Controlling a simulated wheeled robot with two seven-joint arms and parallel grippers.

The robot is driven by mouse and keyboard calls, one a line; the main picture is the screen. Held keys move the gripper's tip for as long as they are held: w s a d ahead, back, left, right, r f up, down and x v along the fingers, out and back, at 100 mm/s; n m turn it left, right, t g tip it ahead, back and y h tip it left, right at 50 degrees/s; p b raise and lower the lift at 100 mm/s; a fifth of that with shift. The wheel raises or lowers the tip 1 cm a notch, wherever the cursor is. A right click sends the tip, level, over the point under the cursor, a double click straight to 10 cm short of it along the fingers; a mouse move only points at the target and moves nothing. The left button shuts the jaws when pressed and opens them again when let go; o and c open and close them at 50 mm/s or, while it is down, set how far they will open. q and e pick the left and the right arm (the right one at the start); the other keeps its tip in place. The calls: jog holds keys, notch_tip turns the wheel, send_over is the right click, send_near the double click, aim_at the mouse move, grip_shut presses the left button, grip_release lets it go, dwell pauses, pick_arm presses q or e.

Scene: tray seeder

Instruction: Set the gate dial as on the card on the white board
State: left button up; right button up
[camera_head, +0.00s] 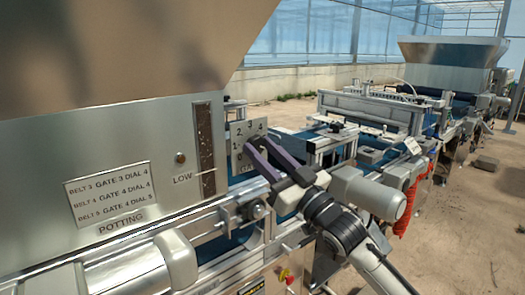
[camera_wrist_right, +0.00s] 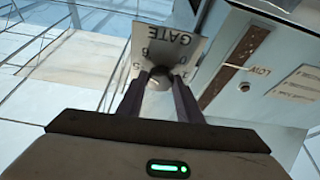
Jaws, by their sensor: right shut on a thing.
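The gate dial plate (camera_head: 241,160) is a pale square plate with numbers around a knob, beside the big hopper. In the right wrist view the plate (camera_wrist_right: 168,50) shows "GATE" upside down, and the round grey knob (camera_wrist_right: 158,80) sits between the fingertips. My right gripper (camera_head: 254,144) is shut on the knob; the fingers hide its pointer, so I cannot read its setting. The white card (camera_head: 110,193) on the hopper front has three lines of belt, gate and dial settings; the top one reads "BELT 3 GATE 3 DIAL 4". My left gripper is not in view.
"POTTING" is printed below the card. A dark level strip (camera_head: 205,150) marked "LOW" and a small round knob (camera_head: 181,158) are left of the dial. A grey motor cylinder (camera_head: 370,192) lies right of my gripper. Conveyor frames (camera_head: 380,110) run to the back right.

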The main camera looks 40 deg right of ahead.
jog(key=n+y, duration=0.1)
jog(key=n, duration=0.2)
jog(key=n+g+y+p, duration=0.1)
jog(key=n+y, duration=0.1)
jog(key=n, duration=0.1)
jog(key=shift+d+r+n, duration=0.1)
jog(key=shift+d+n, duration=0.1)
jog(key=shift+n, duration=0.2)
jog(key=n+g+y+p, duration=0.1)
jog(key=n, duration=0.2)
jog(key=n+g+y+p, duration=0.1)
jog(key=n+p, duration=0.1)
jog(key=n, duration=0.2)
jog(key=shift+d+r+y, duration=0.2)
jog(key=shift+y, duration=0.1)
jog(key=n+g+p, duration=0.1)
jog(key=n, duration=0.1)
jog(key=shift+n, duration=0.4)
jog(key=shift+n+g+p, duration=0.3)
jog(key=shift+n+g, duration=0.3)
jog(key=shift+n, duration=0.6)
jog(key=shift+y, duration=0.3)
jog(key=o, duration=1)
jog(key=shift+o, duration=0.2)
